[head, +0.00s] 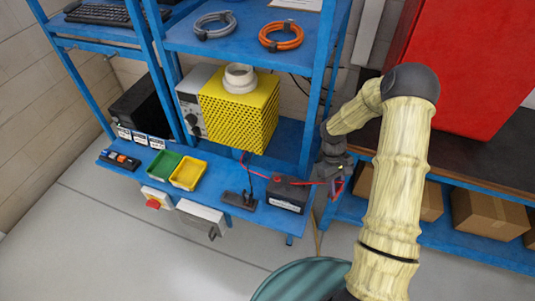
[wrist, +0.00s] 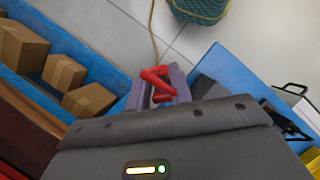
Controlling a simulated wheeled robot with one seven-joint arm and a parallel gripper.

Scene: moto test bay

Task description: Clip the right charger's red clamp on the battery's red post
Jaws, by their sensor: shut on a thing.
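My gripper (head: 337,186) is at the right end of the blue bench, just right of the black battery (head: 287,196). In the wrist view its purple fingertips (wrist: 159,88) are shut on the red clamp (wrist: 156,75). A red cable (head: 262,174) runs across the battery top to my gripper. A small red spot on the battery's top left looks like the red post (head: 277,180). The clamp is apart from it. The yellow perforated housing (head: 238,112) stands behind the battery, beside a grey unit with knobs (head: 192,100); which one is the right charger I cannot tell.
A dark block (head: 239,201) with a black lead sits left of the battery. Green (head: 161,165) and yellow (head: 188,173) trays stand further left. A blue upright (head: 318,90) rises behind my gripper. Cardboard boxes (head: 490,214) fill the low shelf at right.

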